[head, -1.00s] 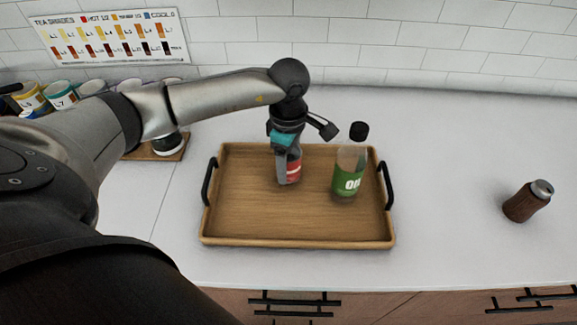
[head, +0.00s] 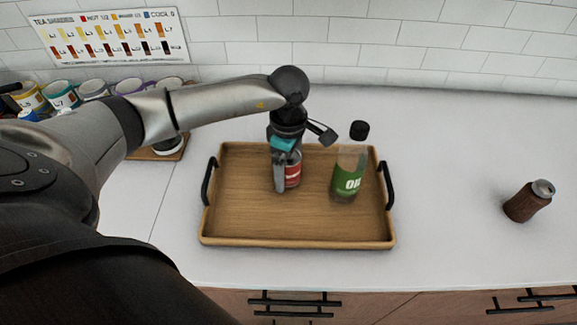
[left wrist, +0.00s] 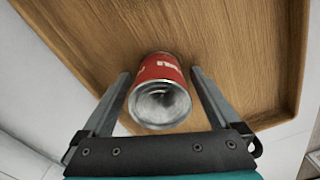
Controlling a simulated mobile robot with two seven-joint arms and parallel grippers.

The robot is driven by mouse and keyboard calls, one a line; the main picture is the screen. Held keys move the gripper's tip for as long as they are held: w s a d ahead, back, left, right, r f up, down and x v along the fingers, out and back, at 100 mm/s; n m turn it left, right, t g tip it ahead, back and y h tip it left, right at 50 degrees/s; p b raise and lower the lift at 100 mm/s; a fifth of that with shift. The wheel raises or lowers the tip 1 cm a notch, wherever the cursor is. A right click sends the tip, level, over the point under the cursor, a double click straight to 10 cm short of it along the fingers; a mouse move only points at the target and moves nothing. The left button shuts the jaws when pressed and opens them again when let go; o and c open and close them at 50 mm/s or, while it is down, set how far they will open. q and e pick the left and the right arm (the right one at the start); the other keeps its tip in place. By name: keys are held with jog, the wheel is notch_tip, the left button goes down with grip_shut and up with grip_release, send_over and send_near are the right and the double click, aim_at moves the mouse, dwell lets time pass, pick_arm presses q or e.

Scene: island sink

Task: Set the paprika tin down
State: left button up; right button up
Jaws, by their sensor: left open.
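The paprika tin (head: 293,172) is red with a silver top and stands in the wooden tray (head: 300,241), left of the oil bottle. My left gripper (head: 283,184) is open around it, with one finger in front of part of the tin in the head view. In the left wrist view, the tin (left wrist: 160,92) lies between the two spread fingers of my left gripper (left wrist: 160,80), with a visible gap on each side. My right gripper is not in view.
An oil bottle (head: 349,172) with a green label stands in the tray's right half. A brown shaker (head: 529,201) stands on the counter at the right. Several mugs (head: 62,94) stand at the back left under a tea chart (head: 108,37). The tray's front half is clear.

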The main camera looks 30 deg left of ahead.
pick_arm(q)
notch_tip(320, 180, up, 12)
jog(key=shift+r, duration=0.2)
dwell(0.5)
